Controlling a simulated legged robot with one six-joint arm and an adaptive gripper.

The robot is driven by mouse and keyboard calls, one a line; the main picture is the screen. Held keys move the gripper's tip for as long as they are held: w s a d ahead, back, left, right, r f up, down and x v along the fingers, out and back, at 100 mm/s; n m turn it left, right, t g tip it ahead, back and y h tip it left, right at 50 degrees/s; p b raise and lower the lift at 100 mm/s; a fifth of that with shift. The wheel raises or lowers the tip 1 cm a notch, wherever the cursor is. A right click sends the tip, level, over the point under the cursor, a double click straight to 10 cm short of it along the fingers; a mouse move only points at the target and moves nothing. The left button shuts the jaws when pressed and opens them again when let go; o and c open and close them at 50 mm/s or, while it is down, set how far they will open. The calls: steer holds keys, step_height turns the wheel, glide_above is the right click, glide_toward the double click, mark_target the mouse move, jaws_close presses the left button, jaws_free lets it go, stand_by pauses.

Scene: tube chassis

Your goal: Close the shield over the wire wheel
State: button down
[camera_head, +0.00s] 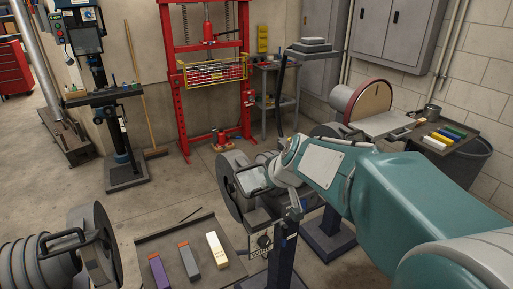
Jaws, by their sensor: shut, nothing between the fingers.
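A grinder with a dark round wheel housing (230,185) stands on a dark pedestal (283,258) at the centre. A framed, pale see-through shield (252,178) sits tilted at the right of that housing. I cannot make out the wire wheel's bristles, nor tell how far the shield covers it. My teal arm reaches in from the lower right, and its wrist is over the right part of the grinder, hiding some of it. My gripper (295,202) points down beside the shield, shut and empty. I cannot tell whether it touches the shield.
A dark tray (152,244) with several coloured bars lies in front. Another round machine part (92,235) with a dark handle is at the lower left. A disc sander (368,103) and a side table (462,127) stand at the right. Open floor lies behind the tray.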

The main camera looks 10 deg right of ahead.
step_height(320, 180, down, 7)
steer(key=w, duration=0.1)
steer(key=shift+w+a+r, duration=0.15)
steer(key=shift+a, duration=0.05)
stand_by(0.4)
stand_by(0.6)
